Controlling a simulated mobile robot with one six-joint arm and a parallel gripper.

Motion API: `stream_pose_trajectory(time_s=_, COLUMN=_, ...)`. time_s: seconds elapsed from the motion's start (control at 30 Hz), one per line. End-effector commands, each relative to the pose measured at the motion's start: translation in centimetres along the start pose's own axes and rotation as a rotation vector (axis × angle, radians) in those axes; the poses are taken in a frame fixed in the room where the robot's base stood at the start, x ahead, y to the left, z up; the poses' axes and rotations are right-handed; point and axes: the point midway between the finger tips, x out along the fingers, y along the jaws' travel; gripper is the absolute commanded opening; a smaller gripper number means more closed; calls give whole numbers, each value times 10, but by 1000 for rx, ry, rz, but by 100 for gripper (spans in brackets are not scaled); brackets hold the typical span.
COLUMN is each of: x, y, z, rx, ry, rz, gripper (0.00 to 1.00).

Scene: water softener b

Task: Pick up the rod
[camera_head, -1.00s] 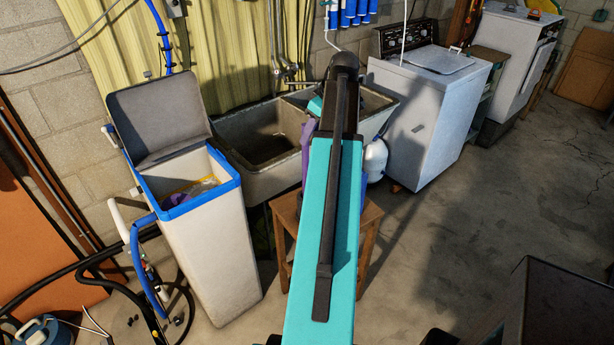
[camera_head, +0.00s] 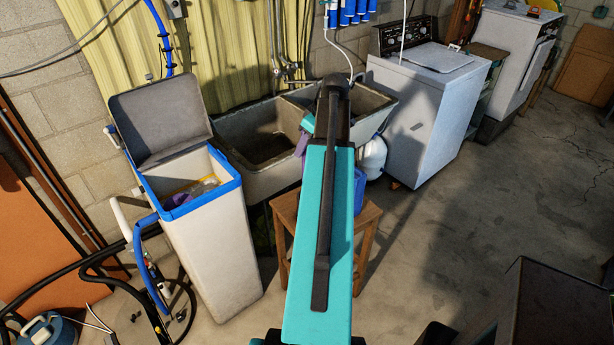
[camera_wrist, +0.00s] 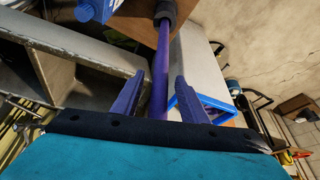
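In the wrist view a long purple rod (camera_wrist: 161,62) with a dark, thick end runs up the picture. My gripper (camera_wrist: 159,76) is open, with one purple finger on each side of the rod. Gaps show between the rod and both fingers. The rod's near part is hidden by my gripper's body. In the head view my teal arm covers most of the gripper area. Only a small purple patch shows left of the arm by the sinks, and I cannot tell whether it is rod or finger.
A wooden stool (camera_head: 370,214) bears a blue container (camera_head: 359,192). The open softener bin (camera_head: 215,245) with a blue rim stands left, a double sink (camera_head: 262,178) behind, and a white washer (camera_head: 425,110) right.

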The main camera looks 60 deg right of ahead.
Motion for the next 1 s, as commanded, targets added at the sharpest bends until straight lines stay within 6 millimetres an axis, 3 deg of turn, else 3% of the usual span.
stream_pose_trajectory(time_s=0.37, x=0, y=0, z=0, rx=-1, ry=0, rz=0, gripper=40)
stream_pose_trajectory(time_s=0.6, x=0, y=0, z=0, rx=-1, ry=0, rz=-1, gripper=0)
stream_pose_trajectory(time_s=1.0, x=-2, y=0, z=-2, rx=-1, ry=1, rz=0, gripper=0)
